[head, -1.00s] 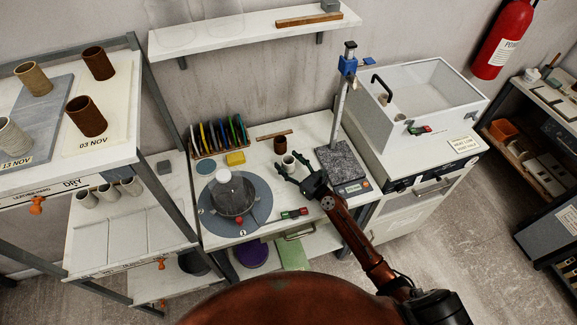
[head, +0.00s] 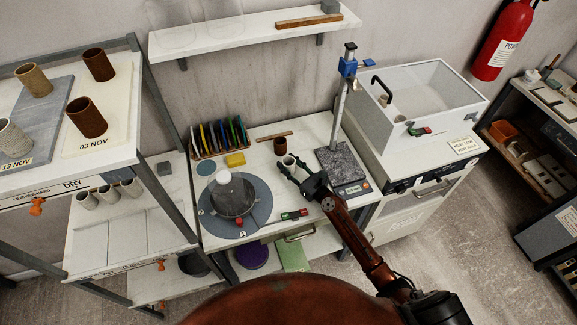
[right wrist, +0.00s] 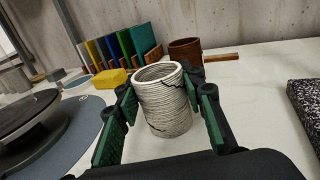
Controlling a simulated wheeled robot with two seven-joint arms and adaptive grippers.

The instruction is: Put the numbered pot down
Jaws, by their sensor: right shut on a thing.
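A small whitish pot (right wrist: 163,104) with fine dark rings and dark crack-like lines is upright in the right wrist view. It is small in the head view (head: 288,161), at the bench's middle. My right gripper (right wrist: 163,95) is shut on it, with one green-padded finger on each side; it also shows in the head view (head: 290,167). The pot's base looks at or very near the bench top; I cannot tell if it touches. No number shows on the visible side. My left gripper is not in view.
A dark brown pot (head: 280,145) stands just behind. A grey stone slab on a scale (head: 341,166) is at right. A wheel (head: 234,200) and yellow block (head: 236,159) are at left. Coloured tiles (head: 218,136) stand in a rack behind. Some bare bench (head: 265,172) lies left of the gripper.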

